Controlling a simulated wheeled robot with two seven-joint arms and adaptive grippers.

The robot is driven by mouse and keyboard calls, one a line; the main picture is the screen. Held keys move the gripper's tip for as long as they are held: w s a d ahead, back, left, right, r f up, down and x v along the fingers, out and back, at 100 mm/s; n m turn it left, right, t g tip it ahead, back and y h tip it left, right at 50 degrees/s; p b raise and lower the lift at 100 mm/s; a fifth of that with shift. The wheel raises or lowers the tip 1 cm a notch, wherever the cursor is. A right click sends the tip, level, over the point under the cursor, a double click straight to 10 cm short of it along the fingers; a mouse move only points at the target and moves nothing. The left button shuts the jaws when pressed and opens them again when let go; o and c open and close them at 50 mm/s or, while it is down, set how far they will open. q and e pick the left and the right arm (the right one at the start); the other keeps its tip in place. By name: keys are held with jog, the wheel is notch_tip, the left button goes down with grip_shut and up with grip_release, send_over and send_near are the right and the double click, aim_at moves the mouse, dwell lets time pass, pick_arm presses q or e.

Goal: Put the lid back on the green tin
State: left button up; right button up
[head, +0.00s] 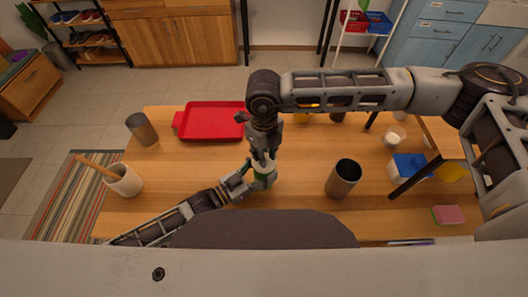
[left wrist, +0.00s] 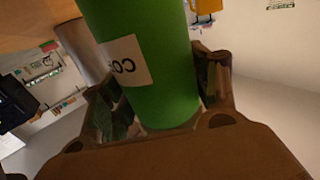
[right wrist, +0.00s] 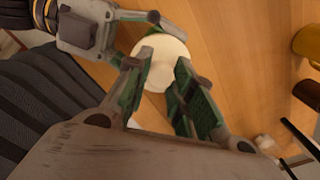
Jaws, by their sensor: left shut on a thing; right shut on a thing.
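The green tin (head: 262,176) is at the middle of the table, below my right gripper. In the left wrist view the tin (left wrist: 150,65) shows a white label and stands between the fingers of my left gripper (left wrist: 160,100), which is shut on its side. My right gripper (head: 262,156) is directly above, pointing down. In the right wrist view its fingers are shut on the round cream lid (right wrist: 160,62), which covers the tin's top from that side. I cannot tell whether the lid touches the rim or is a little above it.
A red tray (head: 210,122) lies at the back left. A grey cup (head: 142,129), a white crock (head: 126,181) with a wooden handle, and a dark cup (head: 343,178) stand around. A blue-and-white box (head: 408,167) and pink sponge (head: 448,215) are at right.

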jog(key=shift+f, duration=0.55)
dwell(0.4)
jog(key=o, duration=1)
jog(key=shift+c, duration=0.2)
jog(key=shift+r, duration=0.15)
notch_tip(320, 180, up, 12)
pick_arm(q)
jog(key=o, duration=1.5)
